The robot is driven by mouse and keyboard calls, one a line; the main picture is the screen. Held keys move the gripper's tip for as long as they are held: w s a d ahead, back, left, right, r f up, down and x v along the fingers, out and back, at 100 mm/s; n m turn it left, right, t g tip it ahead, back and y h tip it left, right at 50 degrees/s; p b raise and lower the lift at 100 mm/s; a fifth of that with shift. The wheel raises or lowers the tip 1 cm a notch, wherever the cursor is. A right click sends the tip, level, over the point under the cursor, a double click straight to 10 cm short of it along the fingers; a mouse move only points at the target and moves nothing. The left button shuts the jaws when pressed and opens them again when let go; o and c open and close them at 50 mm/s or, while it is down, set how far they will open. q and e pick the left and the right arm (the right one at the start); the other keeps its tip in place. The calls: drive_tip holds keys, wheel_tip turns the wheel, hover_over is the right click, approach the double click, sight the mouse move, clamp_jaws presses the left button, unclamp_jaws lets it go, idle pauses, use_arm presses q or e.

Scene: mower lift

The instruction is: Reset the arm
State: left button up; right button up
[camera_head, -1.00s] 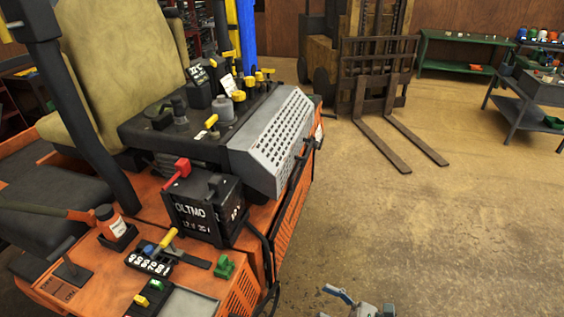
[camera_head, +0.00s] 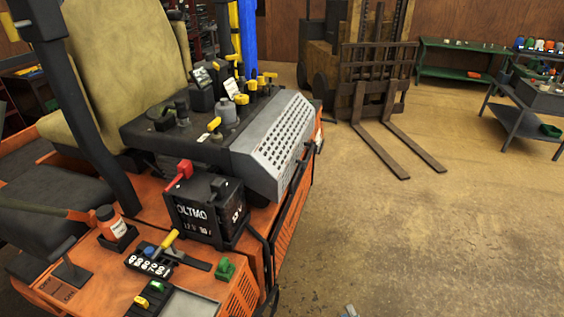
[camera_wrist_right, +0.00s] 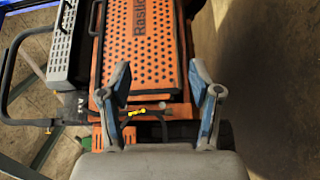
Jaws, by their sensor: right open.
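My right gripper (camera_wrist_right: 160,84) is open and empty in the right wrist view, its two grey and blue fingers standing wide apart. Beyond them is the orange perforated panel (camera_wrist_right: 146,45) of the machine, with space between it and the fingers. In the head view only a small tip of my right gripper (camera_head: 350,311) shows at the bottom edge, over the floor to the right of the orange machine (camera_head: 285,235). The rest of my right arm is hidden below the picture. My left gripper is not in view.
A black battery box (camera_head: 203,212), a grey perforated cover (camera_head: 272,145) and a yellow-handled lever (camera_head: 169,238) are on the machine. A forklift (camera_head: 375,80) with lowered forks stands behind. Green shelves (camera_head: 455,58) are at the back right. The floor (camera_head: 440,240) on the right is clear.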

drive_tip(key=s+d+f+m+g+h, duration=0.1)
drive_tip(key=s+f+m+g+h, duration=0.15)
drive_tip(key=s+f+m, duration=0.4)
drive_tip(key=s+f+m+g+h, duration=0.1)
drive_tip(key=s+f+g, duration=0.2)
drive_tip(key=f, duration=0.7)
drive_tip(key=s+d+f+m+g+h, duration=0.1)
drive_tip(key=s+f+m+g+h, duration=0.25)
drive_tip(key=f, duration=0.55)
drive_tip(key=s+a+f+m+g+y, duration=0.1)
drive_tip(key=s+f+m+g, duration=0.2)
drive_tip(key=s+f, duration=0.3)
drive_tip(key=s+a+f+m+g, duration=0.1)
drive_tip(key=s+f+m+g, duration=0.3)
drive_tip(key=s, duration=1.3)
wheel_tip(320, 180, down, 2)
drive_tip(key=shift+a+m+y, duration=0.2)
drive_tip(key=shift+m+y, duration=0.1)
drive_tip(key=shift+y, duration=0.1)
drive_tip(key=shift+s, duration=0.1)
drive_tip(key=shift+d, duration=0.15)
